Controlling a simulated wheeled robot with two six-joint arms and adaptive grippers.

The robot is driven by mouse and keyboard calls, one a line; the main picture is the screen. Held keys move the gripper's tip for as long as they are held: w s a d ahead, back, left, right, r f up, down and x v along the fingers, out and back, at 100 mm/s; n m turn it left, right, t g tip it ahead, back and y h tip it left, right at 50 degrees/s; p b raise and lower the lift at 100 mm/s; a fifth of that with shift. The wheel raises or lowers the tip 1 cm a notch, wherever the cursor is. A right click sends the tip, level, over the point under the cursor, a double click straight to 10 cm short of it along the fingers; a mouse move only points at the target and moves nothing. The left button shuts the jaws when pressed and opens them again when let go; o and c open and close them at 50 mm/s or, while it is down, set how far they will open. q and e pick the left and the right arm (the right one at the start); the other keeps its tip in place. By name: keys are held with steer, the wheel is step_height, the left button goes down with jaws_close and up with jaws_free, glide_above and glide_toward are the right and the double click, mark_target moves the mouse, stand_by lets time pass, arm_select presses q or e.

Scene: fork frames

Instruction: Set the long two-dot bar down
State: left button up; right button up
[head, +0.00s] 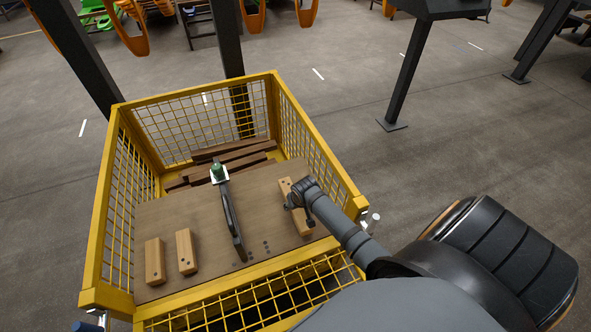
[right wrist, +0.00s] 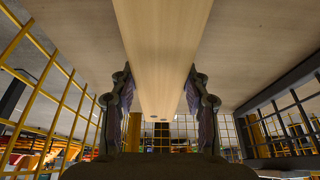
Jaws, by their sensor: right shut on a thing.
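A long pale wooden bar (head: 303,222) is at the right side of a brown board (head: 215,265) in the head view. My right gripper (head: 297,194) is shut on it from above. In the right wrist view the bar (right wrist: 161,50) runs between the two fingers of the right gripper (right wrist: 160,92), with small dark dots near its close end. I cannot tell whether the bar touches the board. Dark dots mark the board left of the bar (head: 266,246). My left gripper is not in view.
The board lies in a yellow mesh crate (head: 112,200). Two shorter pale blocks (head: 154,262) (head: 186,252) are at its left. Brown bars (head: 232,158) lie behind. The crate's right wall is close to my arm.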

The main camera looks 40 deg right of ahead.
step_height(320, 180, down, 2)
steer(key=shift+f, duration=0.25)
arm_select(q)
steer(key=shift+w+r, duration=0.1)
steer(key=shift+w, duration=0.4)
arm_select(e)
steer(key=shift+r, duration=0.1)
steer(key=o, duration=1.3)
steer(key=shift+s, duration=0.1)
steer(key=shift+o, duration=0.2)
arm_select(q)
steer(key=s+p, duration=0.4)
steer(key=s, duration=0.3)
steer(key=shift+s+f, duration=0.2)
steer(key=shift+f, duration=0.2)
arm_select(e)
steer(key=v, duration=1.2)
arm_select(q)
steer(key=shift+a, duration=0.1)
